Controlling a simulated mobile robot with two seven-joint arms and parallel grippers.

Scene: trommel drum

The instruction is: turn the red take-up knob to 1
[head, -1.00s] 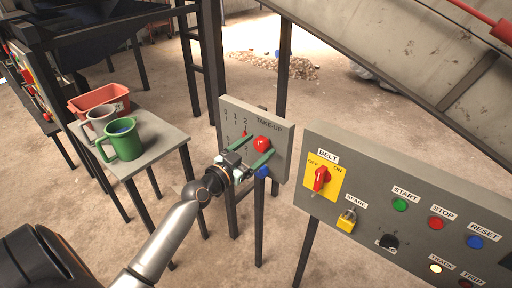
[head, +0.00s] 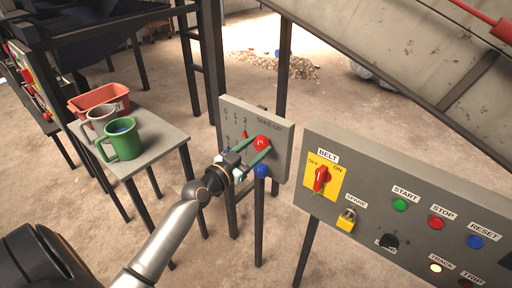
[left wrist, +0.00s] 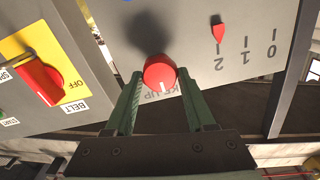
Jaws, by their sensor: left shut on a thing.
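The red take-up knob (head: 262,142) is on the grey TAKE-UP panel (head: 284,150), and it also shows in the left wrist view (left wrist: 160,71) with a short white mark on its near edge. My left gripper (head: 257,147) has its two green fingers on either side of the knob and is shut on it; the fingers also show in the left wrist view (left wrist: 160,88). A small red pointer (left wrist: 218,30) stands by the 2 of the 0-1-2 scale. The knob's far side is hidden in the wrist view. My right gripper is not in view.
The control panel with the red BELT switch (head: 321,179) and several buttons stands close on the right. A small table (head: 165,152) with mugs and a red bin (head: 98,99) is on the left.

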